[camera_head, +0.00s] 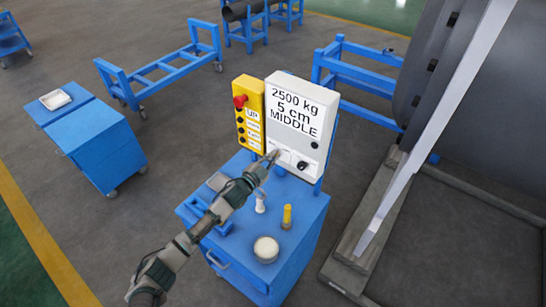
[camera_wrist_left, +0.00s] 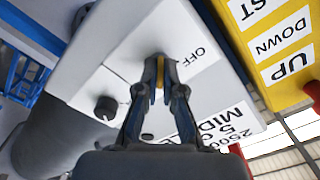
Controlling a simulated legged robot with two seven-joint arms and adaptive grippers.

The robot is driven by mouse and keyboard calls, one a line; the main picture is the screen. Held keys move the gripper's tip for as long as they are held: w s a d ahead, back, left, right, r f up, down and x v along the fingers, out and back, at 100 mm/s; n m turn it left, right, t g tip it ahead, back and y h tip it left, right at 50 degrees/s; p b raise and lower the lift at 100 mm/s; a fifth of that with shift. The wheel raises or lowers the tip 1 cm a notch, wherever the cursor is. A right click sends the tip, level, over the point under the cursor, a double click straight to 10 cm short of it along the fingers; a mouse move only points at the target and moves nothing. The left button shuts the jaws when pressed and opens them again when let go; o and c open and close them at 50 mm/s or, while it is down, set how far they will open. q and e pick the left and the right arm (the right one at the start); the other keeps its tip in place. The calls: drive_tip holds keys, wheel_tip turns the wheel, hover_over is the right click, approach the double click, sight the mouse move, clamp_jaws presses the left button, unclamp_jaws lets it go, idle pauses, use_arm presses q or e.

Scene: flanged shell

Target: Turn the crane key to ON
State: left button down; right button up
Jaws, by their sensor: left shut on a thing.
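The white crane control box (camera_head: 322,150) stands on a blue cart, its face reading "2500 kg 5 cm MIDDLE". My left gripper (camera_head: 274,157) is at the lower left of that face. In the left wrist view my left gripper (camera_wrist_left: 160,75) is shut on the small yellowish crane key (camera_wrist_left: 160,71), whose tip is at the white panel. The label OFF is printed beside it. The fingers hide most of the key, so its exact angle cannot be told. My right gripper is not in view.
A yellow button panel (camera_head: 250,135) with a red knob stands left of the box. A dark knob (camera_wrist_left: 106,108) sits on the box face near the key. The blue cart (camera_head: 312,215) carries a yellow item (camera_head: 287,215) and a white round item (camera_head: 266,249). A large grey shell (camera_head: 480,100) stands at right.

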use_arm(q)
drive_tip(key=shift+s+f, duration=0.1)
drive_tip(key=shift+f, duration=0.1)
drive_tip(key=c, duration=1.3)
unclamp_jaws()
drive_tip(key=v, duration=1.2)
